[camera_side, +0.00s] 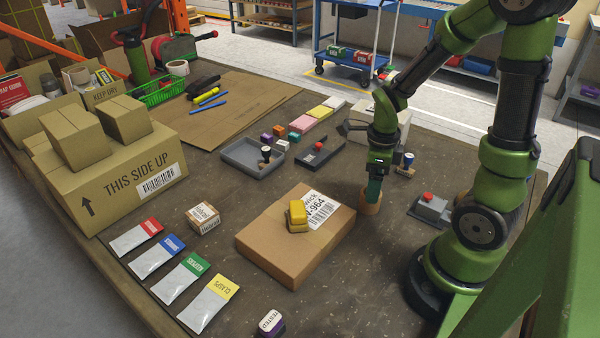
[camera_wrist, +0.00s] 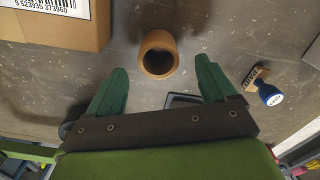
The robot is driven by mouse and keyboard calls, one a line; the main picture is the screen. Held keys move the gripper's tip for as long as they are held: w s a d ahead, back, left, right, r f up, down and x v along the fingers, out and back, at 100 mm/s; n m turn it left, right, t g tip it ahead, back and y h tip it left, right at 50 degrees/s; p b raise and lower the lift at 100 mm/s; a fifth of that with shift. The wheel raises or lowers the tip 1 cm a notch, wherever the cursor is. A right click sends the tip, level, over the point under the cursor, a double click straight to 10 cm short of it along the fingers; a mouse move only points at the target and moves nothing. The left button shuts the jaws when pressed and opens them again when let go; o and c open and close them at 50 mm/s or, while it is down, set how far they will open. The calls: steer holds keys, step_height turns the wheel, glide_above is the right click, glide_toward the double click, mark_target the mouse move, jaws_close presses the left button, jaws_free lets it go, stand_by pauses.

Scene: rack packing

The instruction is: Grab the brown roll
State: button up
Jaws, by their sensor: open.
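The brown roll (camera_wrist: 159,54) stands upright on the table in the wrist view, its hollow core showing from above. Whether the fingers touch the roll cannot be told.
A cardboard box (camera_side: 290,250) with a yellow object on it lies left of the roll. A blue-topped stamp (camera_wrist: 264,88) stands to the right in the wrist view. A grey device with a red button (camera_side: 430,206) sits right of the roll. Bare table lies between them.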

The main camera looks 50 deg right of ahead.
steer(key=shift+w+a+f, duration=0.1)
steer(key=shift+f, duration=2.65)
steer(key=c, duration=1.1)
steer(key=shift+r, duration=0.15)
